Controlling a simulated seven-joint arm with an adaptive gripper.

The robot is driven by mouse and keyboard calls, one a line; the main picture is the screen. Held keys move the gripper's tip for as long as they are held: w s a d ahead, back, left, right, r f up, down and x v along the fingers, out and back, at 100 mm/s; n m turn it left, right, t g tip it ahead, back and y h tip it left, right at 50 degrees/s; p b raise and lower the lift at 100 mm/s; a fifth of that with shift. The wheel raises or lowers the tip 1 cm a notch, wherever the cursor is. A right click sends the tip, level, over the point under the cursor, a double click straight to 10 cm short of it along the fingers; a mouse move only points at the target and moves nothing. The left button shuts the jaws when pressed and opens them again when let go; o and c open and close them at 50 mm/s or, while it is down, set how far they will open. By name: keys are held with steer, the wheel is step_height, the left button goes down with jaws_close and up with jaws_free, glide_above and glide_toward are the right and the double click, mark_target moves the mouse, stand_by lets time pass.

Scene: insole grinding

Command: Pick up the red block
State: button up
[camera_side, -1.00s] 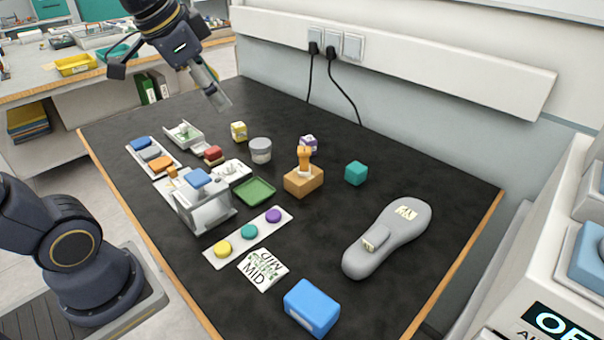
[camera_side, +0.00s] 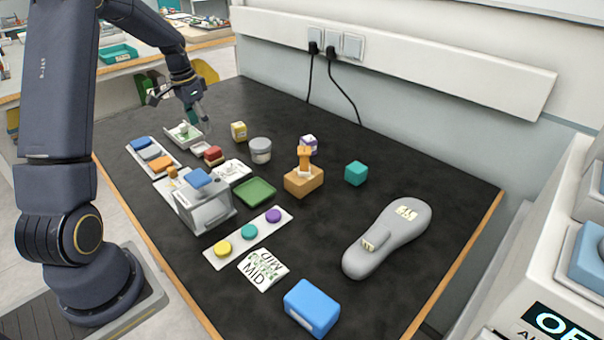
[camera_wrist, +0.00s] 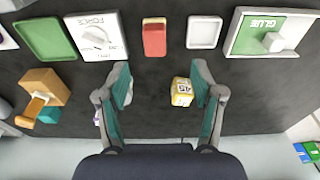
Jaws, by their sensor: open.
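The small red block (camera_side: 213,154) lies on the black table beside a white tray in the side view. In the wrist view the red block (camera_wrist: 154,38) is near the top centre, beyond my fingertips and between their lines. My gripper (camera_wrist: 160,75) is open and empty, with its two teal-padded fingers spread apart. In the side view my gripper (camera_side: 203,122) hangs above the back left of the table, behind the red block and apart from it.
A yellow cube (camera_wrist: 181,92) sits near the right finger in the wrist view. A white FORCE card (camera_wrist: 97,37), a green tray (camera_wrist: 45,38), a small white tray (camera_wrist: 204,32) and a GLUE tray (camera_wrist: 270,32) flank the red block. A grey jar (camera_side: 260,150) stands nearby.

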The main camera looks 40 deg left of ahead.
mark_target(212, 149)
steer(key=f, duration=0.5)
steer(key=shift+w, duration=0.35)
steer(key=f, duration=0.3)
steer(key=w+d+f, duration=0.1)
steer(key=f, duration=0.1)
steer(key=shift+a, duration=0.1)
steer(key=c, duration=1.2)
steer(key=shift+r, duration=0.1)
steer(key=shift+c, duration=0.2)
